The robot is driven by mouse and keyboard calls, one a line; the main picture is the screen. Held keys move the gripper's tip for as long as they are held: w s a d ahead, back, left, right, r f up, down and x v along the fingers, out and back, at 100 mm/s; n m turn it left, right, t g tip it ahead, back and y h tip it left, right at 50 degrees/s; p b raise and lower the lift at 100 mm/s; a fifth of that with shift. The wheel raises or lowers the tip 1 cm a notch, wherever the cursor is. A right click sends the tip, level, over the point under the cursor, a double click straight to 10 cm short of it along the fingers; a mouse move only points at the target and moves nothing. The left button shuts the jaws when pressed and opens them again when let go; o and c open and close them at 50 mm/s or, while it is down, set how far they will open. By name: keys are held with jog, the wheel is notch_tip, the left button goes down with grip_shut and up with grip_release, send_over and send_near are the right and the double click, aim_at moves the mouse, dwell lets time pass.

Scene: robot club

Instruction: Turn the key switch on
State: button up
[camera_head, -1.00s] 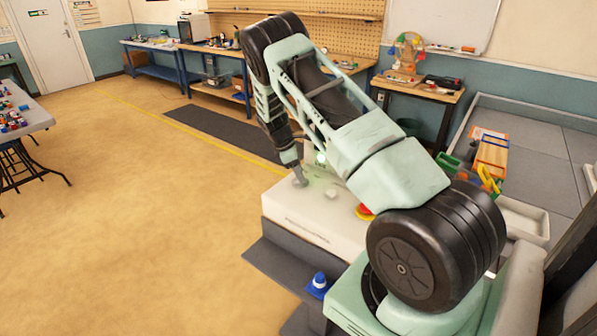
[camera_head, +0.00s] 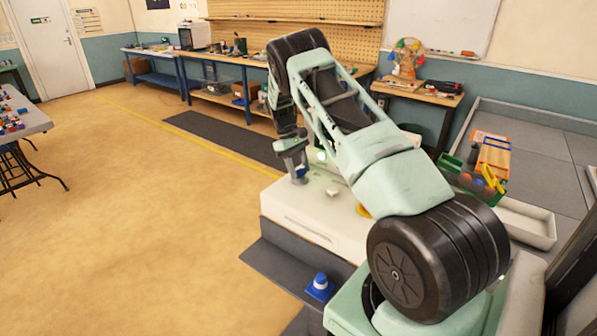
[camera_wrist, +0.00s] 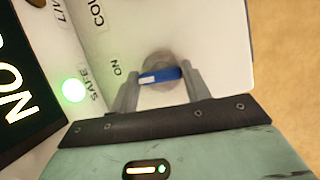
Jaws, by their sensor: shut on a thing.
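The key switch (camera_wrist: 158,60) is a round grey knob base on the white panel in the wrist view. Its blue key handle (camera_wrist: 162,76) lies nearly level across it, with a pale mark at its left end, on the side of the printed "ON". My gripper (camera_wrist: 160,88) is shut on the blue handle, one finger at each end. In the head view my gripper (camera_head: 293,158) is over the top of the white console (camera_head: 310,222), with the blue handle (camera_head: 301,171) just below it.
A green lamp (camera_wrist: 74,89) marked "SAFE" glows beside a dark display (camera_wrist: 25,85). A yellow piece (camera_head: 363,210) shows beside my arm on the console. Open floor lies to the left.

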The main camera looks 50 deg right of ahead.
jog(key=m+y+b, duration=0.1)
jog(key=m, duration=0.2)
jog(key=shift+d+m, duration=0.15)
jog(key=shift+m, duration=0.25)
jog(key=m+t+y, duration=0.1)
jog(key=m, duration=0.3)
jog(key=shift+r+y+b, duration=0.1)
jog(key=shift+y+b, duration=0.2)
jog(key=shift+y, duration=0.1)
jog(key=shift+c, duration=0.2)
jog(key=shift+o, duration=0.2)
jog(key=o, duration=1)
jog(key=shift+c, duration=0.2)
notch_tip(320, 180, up, 10)
jog(key=b, duration=0.2)
jog(key=shift+b, duration=0.4)
